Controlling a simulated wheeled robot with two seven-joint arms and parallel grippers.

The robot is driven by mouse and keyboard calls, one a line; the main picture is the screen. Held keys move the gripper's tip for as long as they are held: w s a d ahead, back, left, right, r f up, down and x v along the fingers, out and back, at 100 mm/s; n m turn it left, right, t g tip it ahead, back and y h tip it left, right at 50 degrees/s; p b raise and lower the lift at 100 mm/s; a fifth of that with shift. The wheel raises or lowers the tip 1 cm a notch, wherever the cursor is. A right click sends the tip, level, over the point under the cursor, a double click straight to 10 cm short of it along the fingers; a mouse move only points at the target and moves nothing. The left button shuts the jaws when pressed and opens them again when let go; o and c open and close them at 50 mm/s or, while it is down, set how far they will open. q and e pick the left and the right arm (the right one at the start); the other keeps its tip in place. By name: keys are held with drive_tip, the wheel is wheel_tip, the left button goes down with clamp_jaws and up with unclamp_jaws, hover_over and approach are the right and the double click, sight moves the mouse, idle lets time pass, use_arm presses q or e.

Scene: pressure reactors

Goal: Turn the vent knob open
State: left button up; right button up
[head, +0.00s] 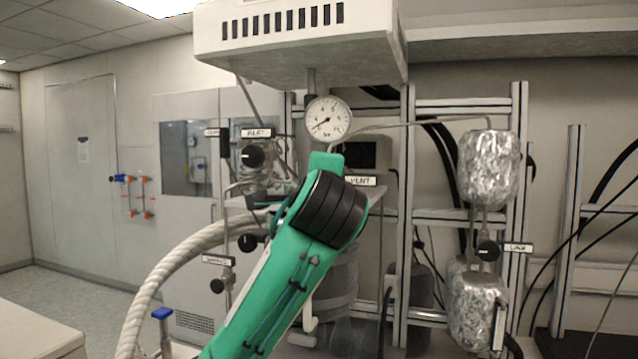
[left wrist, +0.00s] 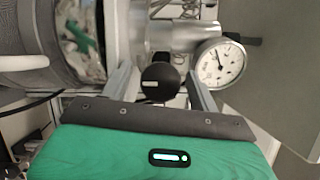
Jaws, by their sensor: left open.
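The VENT label (head: 360,181) shows in the head view just right of my green left arm. The vent knob itself is hidden there behind my arm and black wrist. In the left wrist view a round black knob (left wrist: 160,85) with a short white mark, apparently the vent knob, faces the camera. My left gripper (left wrist: 160,76) is open, with one grey finger on each side of this knob. Gaps seem to show between fingers and knob; contact is not clear. In the head view the fingers are hidden behind my wrist. My right gripper is not in view.
A pressure gauge (head: 328,119) hangs above my wrist and also shows in the left wrist view (left wrist: 218,62). The INLET knob (head: 252,156) and thin pipes stand to the left. A foil-wrapped vessel (head: 488,168) and another black knob (head: 488,250) are at the right.

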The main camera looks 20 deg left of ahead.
use_arm(q)
drive_tip(key=b+v, duration=0.2)
drive_tip(key=v, duration=1.1)
drive_tip(key=shift+s+b, duration=0.2)
drive_tip(key=shift+b, duration=0.2)
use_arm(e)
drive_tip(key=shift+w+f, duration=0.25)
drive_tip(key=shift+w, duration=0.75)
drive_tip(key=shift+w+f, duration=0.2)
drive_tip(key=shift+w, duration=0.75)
use_arm(q)
drive_tip(key=shift+d+f, duration=0.1)
drive_tip(key=shift+f, duration=0.05)
